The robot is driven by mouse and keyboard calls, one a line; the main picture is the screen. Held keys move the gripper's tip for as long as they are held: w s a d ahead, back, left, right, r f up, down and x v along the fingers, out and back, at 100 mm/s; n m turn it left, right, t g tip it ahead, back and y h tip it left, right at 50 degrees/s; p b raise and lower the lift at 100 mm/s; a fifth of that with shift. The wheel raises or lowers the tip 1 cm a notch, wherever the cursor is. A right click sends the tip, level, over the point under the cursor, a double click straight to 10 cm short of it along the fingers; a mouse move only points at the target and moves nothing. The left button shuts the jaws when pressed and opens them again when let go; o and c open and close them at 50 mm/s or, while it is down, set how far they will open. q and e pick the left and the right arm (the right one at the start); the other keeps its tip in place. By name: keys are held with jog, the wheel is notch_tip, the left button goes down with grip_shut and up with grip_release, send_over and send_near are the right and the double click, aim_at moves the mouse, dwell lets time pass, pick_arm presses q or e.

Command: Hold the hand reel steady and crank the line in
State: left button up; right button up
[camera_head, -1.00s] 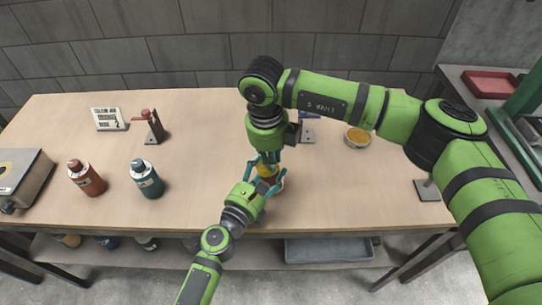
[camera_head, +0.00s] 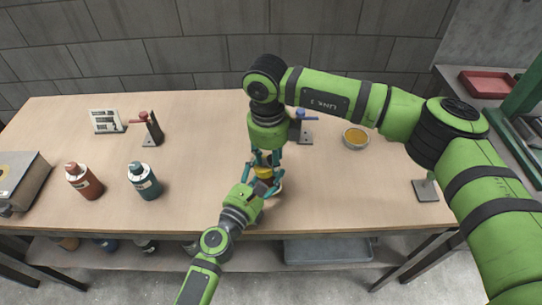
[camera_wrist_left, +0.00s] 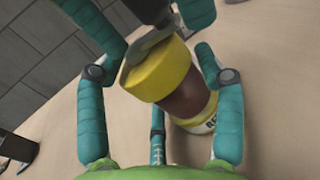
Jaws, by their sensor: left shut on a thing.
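The hand reel (camera_wrist_left: 190,95) has a yellow end, a reddish-brown middle and a pale lettered base. It stands near the table's front edge; in the head view only a small yellow part (camera_head: 264,173) shows between the grippers. My left gripper (camera_wrist_left: 157,68) has teal fingers on both sides of the reel and is shut on it. My right gripper (camera_head: 266,157) comes down from above onto the reel's top. Its fingertips are beside a grey metal piece (camera_wrist_left: 150,45) on the yellow end. The crank is mostly hidden, and whether the right fingers grip it is unclear.
On the table (camera_head: 345,190) at left stand a red bottle (camera_head: 84,181), a teal bottle (camera_head: 145,181), a card (camera_head: 106,121) and a red-topped stand (camera_head: 150,127). Behind the right wrist are a blue-topped stand (camera_head: 301,122) and an orange-filled bowl (camera_head: 355,138). The front right is mostly clear.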

aim_at(269, 159)
jog(key=shift+r, duration=0.1)
notch_tip(269, 159, up, 12)
jog(key=shift+s+a, duration=0.15)
jog(key=shift+a, duration=0.05)
dwell(0.4)
pick_arm(q)
jog(key=o, duration=1.3)
